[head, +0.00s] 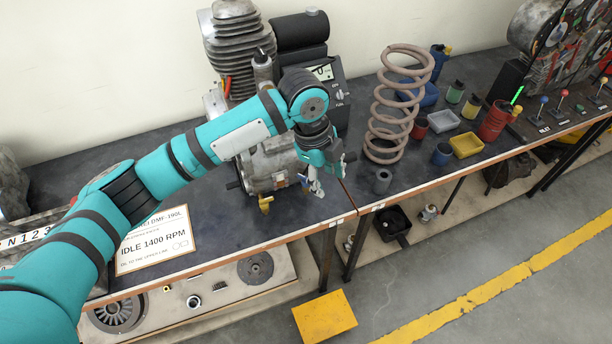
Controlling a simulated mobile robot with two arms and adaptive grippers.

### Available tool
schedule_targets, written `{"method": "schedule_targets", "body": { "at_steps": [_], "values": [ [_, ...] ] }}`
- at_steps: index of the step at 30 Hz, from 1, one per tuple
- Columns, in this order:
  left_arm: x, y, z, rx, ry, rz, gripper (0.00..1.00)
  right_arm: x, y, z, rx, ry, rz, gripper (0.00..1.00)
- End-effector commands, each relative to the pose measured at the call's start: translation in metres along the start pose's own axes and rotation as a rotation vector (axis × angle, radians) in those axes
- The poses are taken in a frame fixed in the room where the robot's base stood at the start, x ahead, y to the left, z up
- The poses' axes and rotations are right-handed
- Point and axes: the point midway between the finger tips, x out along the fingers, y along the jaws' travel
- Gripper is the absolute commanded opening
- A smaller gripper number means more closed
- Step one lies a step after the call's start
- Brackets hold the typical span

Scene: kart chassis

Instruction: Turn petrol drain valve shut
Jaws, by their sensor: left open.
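The engine (228,45) stands at the back of the dark workbench, with its lower metal body (262,172) partly behind my left arm. A small brass-coloured fitting (265,203) shows low at the engine's front, just above the bench top. It looks like a valve, but I cannot tell whether it is the petrol drain valve or how its lever is turned. My left gripper (318,191) points down beside the engine, to the right of this fitting and apart from it. It is open, and I see nothing held in it. My right gripper is out of view.
A tall coil spring (397,105) stands right of my gripper, with a small grey cylinder (382,181) before it. Coloured cups and trays, including a yellow tray (466,145), lie further right. A sign (152,240) reads "IDLE 1400 RPM". A yellow block (324,316) lies on the floor.

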Motion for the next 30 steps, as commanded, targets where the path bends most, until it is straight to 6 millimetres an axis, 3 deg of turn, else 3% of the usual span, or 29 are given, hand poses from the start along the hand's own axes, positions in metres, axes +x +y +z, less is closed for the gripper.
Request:
{"method": "schedule_targets", "body": {
  "at_steps": [1, 6, 10, 13, 20, 30],
  "values": [
    [-0.018, -0.012, 0.017, 0.039, -0.048, 0.014, 0.46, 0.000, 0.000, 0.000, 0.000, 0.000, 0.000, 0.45],
    [-0.060, -0.031, 0.051, 0.122, -0.130, 0.063, 0.46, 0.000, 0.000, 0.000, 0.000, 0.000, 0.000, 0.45],
    [-0.078, -0.037, 0.063, 0.147, -0.155, 0.079, 0.46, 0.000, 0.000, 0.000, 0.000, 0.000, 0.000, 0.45],
    [-0.079, -0.037, 0.066, 0.150, -0.159, 0.084, 0.46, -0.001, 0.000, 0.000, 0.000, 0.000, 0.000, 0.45],
    [-0.048, -0.034, 0.070, 0.151, -0.157, 0.087, 0.46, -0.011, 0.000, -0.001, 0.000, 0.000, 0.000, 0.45],
    [0.025, -0.029, 0.083, 0.149, -0.158, 0.086, 0.46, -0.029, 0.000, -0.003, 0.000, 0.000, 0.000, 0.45]
  ]
}}
